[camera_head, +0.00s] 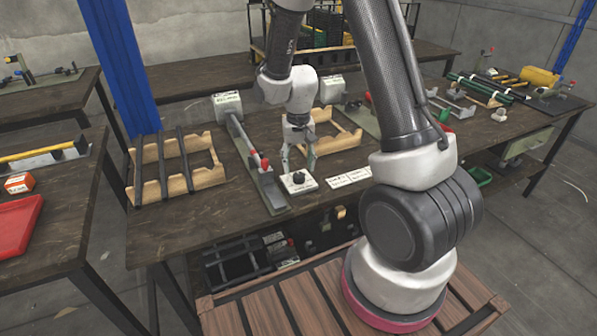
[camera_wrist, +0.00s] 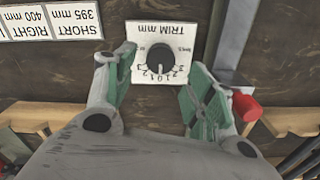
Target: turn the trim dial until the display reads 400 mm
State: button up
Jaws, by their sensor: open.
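The trim dial is a black round knob on a white plate marked "TRIM mm". It sits on the dark bench in the head view (camera_head: 298,179), and upside down at the top middle of the wrist view (camera_wrist: 160,57). My gripper (camera_head: 298,160) is open and empty, pointing down just behind the dial. In the wrist view my gripper's green-padded fingers (camera_wrist: 150,82) are spread to either side below the knob, not touching it. A white box (camera_head: 227,105) at the back of the press rail carries a display; its digits are too small to read surely.
White cards (camera_head: 349,179) lie right of the dial; the wrist view reads "SHORT 395 mm" and "RIGHT 400 mm" on the cards (camera_wrist: 45,20). A rail with a red-handled clamp (camera_head: 262,165) stands close left. A wooden rack with black bars (camera_head: 205,178) is farther left.

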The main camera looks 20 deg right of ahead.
aim_at(298, 174)
jog(key=shift+f, duration=1.85)
jog(key=shift+c, duration=0.3)
jog(key=c, duration=0.9)
jog(key=shift+a+n, duration=0.1)
jog(key=shift+n, duration=1.9)
jog(key=shift+c, duration=0.2)
jog(key=o, duration=1)
